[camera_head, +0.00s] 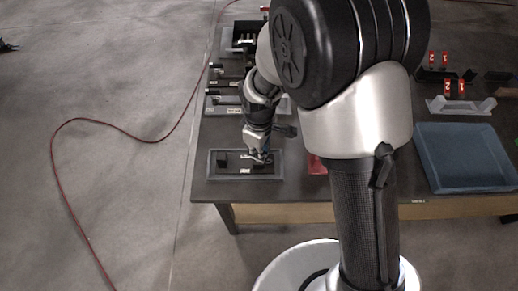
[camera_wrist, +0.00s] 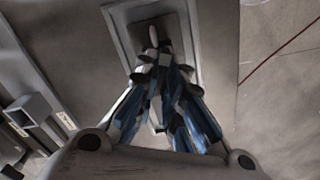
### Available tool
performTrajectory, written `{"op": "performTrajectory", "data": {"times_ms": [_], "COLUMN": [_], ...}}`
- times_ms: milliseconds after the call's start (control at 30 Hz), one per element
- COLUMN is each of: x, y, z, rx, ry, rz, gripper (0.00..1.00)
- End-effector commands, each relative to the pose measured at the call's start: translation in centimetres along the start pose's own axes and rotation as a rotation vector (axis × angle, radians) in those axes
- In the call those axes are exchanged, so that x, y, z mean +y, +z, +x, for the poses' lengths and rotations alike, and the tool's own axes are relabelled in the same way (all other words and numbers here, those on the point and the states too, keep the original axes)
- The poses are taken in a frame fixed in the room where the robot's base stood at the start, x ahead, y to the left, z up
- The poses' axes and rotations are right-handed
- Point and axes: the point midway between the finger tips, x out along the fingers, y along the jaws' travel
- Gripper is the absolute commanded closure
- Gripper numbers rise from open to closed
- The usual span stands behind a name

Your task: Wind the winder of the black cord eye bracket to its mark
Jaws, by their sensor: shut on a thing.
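A dark fixture plate in a grey-rimmed tray (camera_head: 215,177) lies at the near left corner of the table. A small black upright block (camera_head: 221,160), which looks like the black cord eye bracket, stands on its left part. My gripper (camera_head: 261,158) points down over the right part of the plate. In the wrist view my gripper (camera_wrist: 158,62) has its blue fingers drawn together at a small pale piece, apparently the winder (camera_wrist: 153,35), in front of the dark plate (camera_wrist: 178,30). The fingers hide most of the winder. I cannot make out its mark or any cord.
A red item (camera_head: 317,164) lies just right of the fixture, partly behind my arm. A blue-grey bin (camera_head: 465,160) stands at the right. More fixtures (camera_head: 225,103) line the table's left edge behind. A red cable (camera_head: 110,121) runs over the floor at left.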

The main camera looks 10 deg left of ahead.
Motion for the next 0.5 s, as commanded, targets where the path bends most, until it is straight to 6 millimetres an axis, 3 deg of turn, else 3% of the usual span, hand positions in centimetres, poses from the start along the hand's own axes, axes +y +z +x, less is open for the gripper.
{"op": "performTrajectory", "data": {"times_ms": [500], "x": [0.04], "y": [-0.04], "z": [-0.08], "rx": [0.002], "ry": [0.001], "rz": [0.473], "gripper": [1.0]}}
